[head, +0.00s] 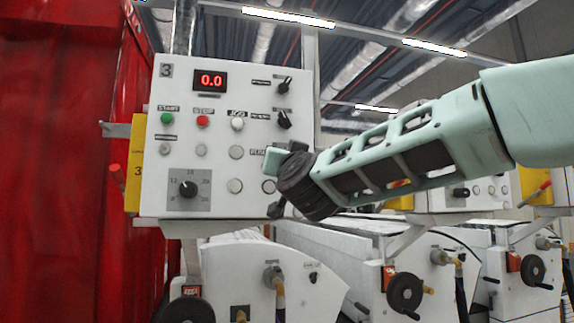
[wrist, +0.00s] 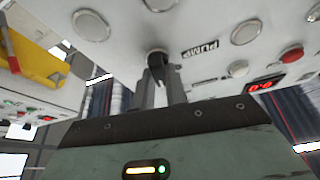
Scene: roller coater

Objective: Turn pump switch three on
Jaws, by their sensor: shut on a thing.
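The white control panel (head: 222,110) marked 3 stands left of centre in the head view, with a red display reading 0.0. In the wrist view, the black pump switch knob (wrist: 157,57) sits beside the PUMP label (wrist: 201,49). My gripper (wrist: 160,80) is shut on this knob, with one finger on each side of it. In the head view my gripper (head: 279,158) is at the panel's right side, by the PUMP label. There my wrist and gripper hide the pump switch. The knob's exact turn is hard to tell.
Two black selector knobs (head: 284,103) are above my gripper. Start, stop and jog buttons (head: 202,121) and a dial (head: 188,189) are to the left. A red curtain (head: 60,160) fills the far left. White machines with handwheels (head: 405,294) stand below.

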